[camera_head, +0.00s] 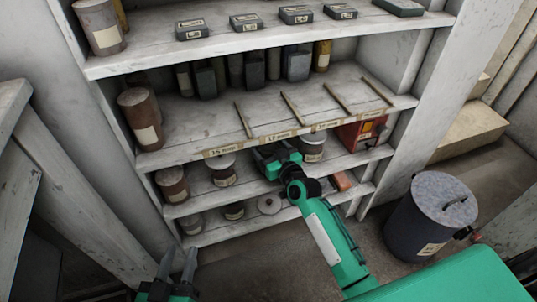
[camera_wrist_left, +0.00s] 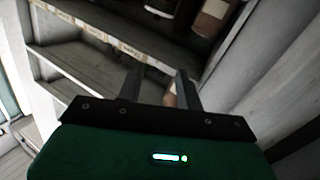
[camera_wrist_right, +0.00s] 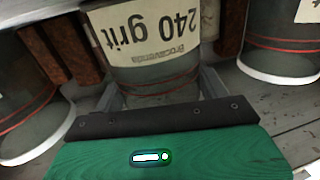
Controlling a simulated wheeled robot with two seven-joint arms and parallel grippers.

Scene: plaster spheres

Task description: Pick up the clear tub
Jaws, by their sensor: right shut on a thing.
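A clear tub (camera_wrist_right: 150,75) with a cream "240 grit" label stands between the fingers of my right gripper (camera_wrist_right: 160,92) in the right wrist view, its label upside down there. My right gripper (camera_head: 277,158) is shut on this tub at a lower shelf in the head view, where the gripper largely hides it. My left gripper (camera_head: 177,262) is open and empty at the bottom left of the head view. Its spread fingers also show in the left wrist view (camera_wrist_left: 158,85).
Similar tubs stand close on both sides, one at left (camera_wrist_right: 22,110) and one at right (camera_wrist_right: 280,45). A red box (camera_head: 362,132) sits on the shelf to the right. A shelf board with price strips (camera_head: 265,138) runs just above the gripper. A grey lidded drum (camera_head: 430,215) stands on the floor.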

